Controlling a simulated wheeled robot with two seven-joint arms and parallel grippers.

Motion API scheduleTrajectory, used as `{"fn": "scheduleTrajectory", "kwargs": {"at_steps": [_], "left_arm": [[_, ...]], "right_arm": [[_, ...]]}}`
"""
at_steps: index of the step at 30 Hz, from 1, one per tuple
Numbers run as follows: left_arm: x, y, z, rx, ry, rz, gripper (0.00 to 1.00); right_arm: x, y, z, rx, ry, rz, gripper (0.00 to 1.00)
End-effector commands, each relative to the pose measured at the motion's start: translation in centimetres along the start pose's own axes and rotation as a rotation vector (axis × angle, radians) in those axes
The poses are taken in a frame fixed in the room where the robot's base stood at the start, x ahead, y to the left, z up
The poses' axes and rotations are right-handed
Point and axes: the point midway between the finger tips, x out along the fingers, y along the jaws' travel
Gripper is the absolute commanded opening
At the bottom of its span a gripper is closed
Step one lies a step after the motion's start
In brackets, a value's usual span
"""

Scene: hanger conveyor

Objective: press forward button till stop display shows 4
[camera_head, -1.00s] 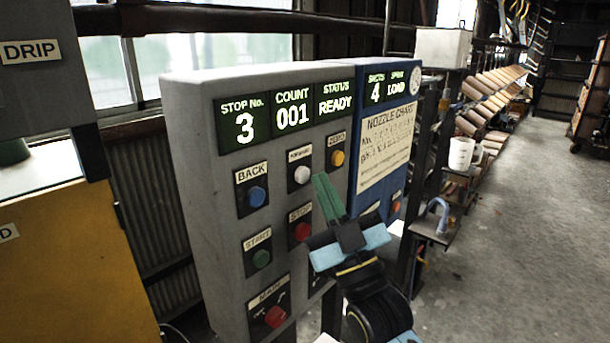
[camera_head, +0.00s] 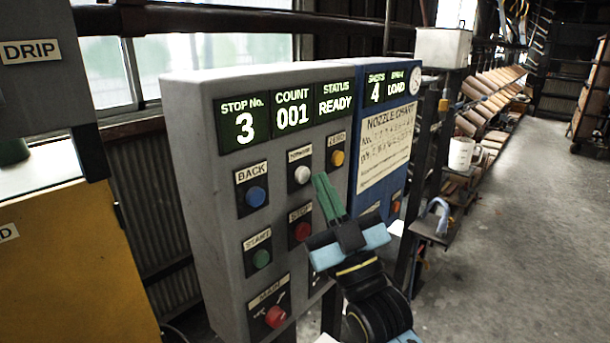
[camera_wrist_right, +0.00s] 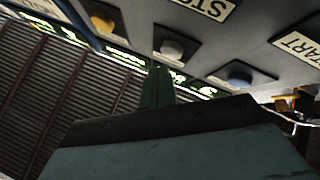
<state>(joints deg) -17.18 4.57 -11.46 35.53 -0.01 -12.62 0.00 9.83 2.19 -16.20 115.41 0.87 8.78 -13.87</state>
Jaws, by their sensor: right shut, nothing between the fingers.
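A grey control panel (camera_head: 190,150) stands ahead. Its stop display (camera_head: 242,126) reads STOP No. 3. The white forward button (camera_head: 301,175) sits below the display between the blue back button (camera_head: 256,196) and the yellow zero button (camera_head: 337,158). My right gripper (camera_head: 318,177) is shut and empty, its green fingertips just right of the white button in the head view. In the right wrist view the fingertips (camera_wrist_right: 158,72) are near the white button (camera_wrist_right: 174,49); I cannot tell whether they touch it. My left gripper is not in view.
Below are a red stop button (camera_head: 302,232), a green start button (camera_head: 261,259) and a red main switch (camera_head: 275,316). A blue panel (camera_head: 366,190) with a nozzle chart adjoins on the right. Open floor (camera_head: 510,240) lies farther right.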

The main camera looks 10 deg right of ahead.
Motion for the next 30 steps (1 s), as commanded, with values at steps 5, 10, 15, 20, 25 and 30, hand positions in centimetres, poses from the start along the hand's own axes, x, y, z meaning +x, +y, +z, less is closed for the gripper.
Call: {"fn": "scheduleTrajectory", "kwargs": {"at_steps": [5,10,15,20,25,30], "left_arm": [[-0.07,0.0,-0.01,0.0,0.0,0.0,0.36],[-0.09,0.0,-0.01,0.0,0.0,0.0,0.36],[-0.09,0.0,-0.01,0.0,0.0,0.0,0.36],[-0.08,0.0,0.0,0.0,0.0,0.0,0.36],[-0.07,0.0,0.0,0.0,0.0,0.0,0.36],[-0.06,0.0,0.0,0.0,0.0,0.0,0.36]], "right_arm": [[0.38,-0.24,0.2,0.0,0.001,0.0,0.0],[0.63,-0.43,0.4,0.0,0.001,0.0,0.0],[0.6,-0.43,0.4,0.0,0.001,0.0,0.0],[0.63,-0.45,0.43,0.0,0.001,0.0,0.0],[0.75,-0.54,0.51,0.0,0.001,0.0,0.0],[0.89,-0.64,0.61,0.0,0.001,0.0,0.0]]}}
